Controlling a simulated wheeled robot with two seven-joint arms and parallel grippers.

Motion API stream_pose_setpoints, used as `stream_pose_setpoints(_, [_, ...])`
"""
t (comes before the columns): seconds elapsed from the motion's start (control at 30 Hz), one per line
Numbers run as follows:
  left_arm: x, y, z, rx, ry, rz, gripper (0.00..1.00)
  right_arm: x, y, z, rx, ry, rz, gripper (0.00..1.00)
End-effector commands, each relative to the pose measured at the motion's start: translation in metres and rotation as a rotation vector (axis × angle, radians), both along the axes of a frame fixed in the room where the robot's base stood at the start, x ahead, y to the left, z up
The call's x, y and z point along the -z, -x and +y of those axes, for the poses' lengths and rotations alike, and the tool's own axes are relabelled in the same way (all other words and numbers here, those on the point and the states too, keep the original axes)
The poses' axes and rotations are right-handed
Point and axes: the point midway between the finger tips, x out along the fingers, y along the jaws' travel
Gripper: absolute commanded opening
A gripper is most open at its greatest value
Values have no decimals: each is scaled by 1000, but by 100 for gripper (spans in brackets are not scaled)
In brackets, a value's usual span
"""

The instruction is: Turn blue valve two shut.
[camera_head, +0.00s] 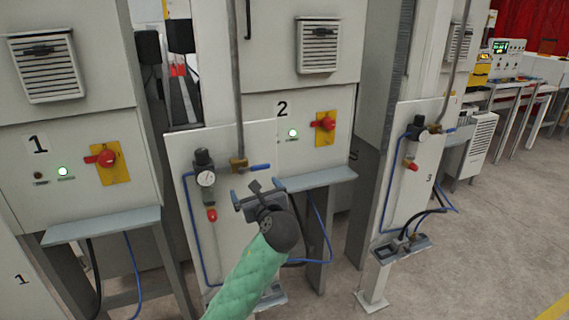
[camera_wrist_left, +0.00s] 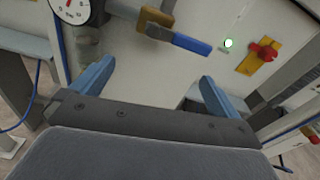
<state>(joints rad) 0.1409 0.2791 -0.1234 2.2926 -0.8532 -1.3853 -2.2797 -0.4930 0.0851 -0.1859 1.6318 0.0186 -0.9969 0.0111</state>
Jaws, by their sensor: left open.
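The blue valve handle (camera_head: 260,167) of station 2 points to the right from its brass body (camera_head: 238,164), at the foot of a vertical grey pipe on a white panel. The handle lies roughly crosswise to that pipe. My left gripper (camera_head: 259,191) is just below and in front of the handle, apart from it, with nothing between its fingers. In the left wrist view, the blue handle (camera_wrist_left: 191,44) and brass body (camera_wrist_left: 154,20) are beyond the open blue-grey fingertips (camera_wrist_left: 154,80). My right gripper is not in view.
A pressure gauge (camera_head: 206,179) with a red-tipped fitting is left of the valve. A grey ledge (camera_head: 318,177) juts out to the right under the red switch (camera_head: 325,124). Blue hoses hang below. Station 3's panel (camera_head: 410,165) stands further right; open floor is at lower right.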

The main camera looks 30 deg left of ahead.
Motion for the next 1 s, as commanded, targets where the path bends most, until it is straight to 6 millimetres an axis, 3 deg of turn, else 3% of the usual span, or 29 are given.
stream_pose_setpoints(0.1, [-27,-5,7,-17,-97,26,100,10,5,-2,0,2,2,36])
stream_pose_setpoints(0.2, [-34,-7,10,-24,-131,39,100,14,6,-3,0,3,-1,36])
stream_pose_setpoints(0.37, [-36,-15,20,-27,-138,44,100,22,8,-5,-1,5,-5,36])
stream_pose_setpoints(0.7, [-36,-46,56,-26,-135,43,100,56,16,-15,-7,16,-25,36])
stream_pose_setpoints(1.0, [-34,-56,68,-25,-133,42,100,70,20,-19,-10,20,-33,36])
